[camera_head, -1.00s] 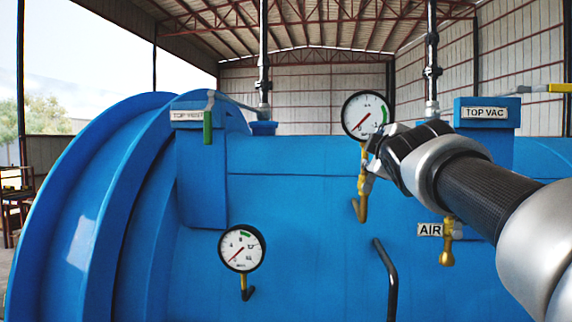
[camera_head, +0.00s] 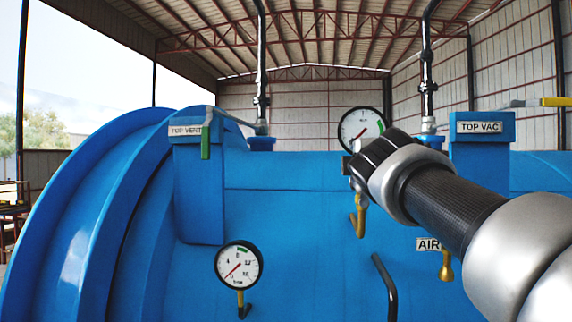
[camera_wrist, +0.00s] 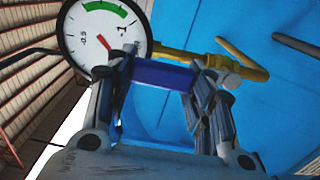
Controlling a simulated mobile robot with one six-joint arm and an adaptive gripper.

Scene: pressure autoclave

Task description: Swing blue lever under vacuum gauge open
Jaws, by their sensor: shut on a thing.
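The vacuum gauge (camera_head: 359,127) is a round white dial with a green band, above my gripper in the head view. It also shows at the upper left of the wrist view (camera_wrist: 85,42). A brass pipe (camera_wrist: 190,58) runs from it to the right; its bent lower part (camera_head: 358,218) hangs below my gripper in the head view. The blue lever (camera_wrist: 163,75) lies across between my two fingers in the wrist view. My gripper (camera_wrist: 160,85) is shut on it. In the head view my gripper (camera_head: 350,170) hides the lever.
The blue autoclave body (camera_head: 290,215) fills the middle. A second gauge (camera_head: 238,265) sits lower left. A black curved handle (camera_head: 385,285) and a brass AIR valve (camera_head: 445,266) are below my arm. A green-handled lever (camera_head: 206,140) hangs by the left top label.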

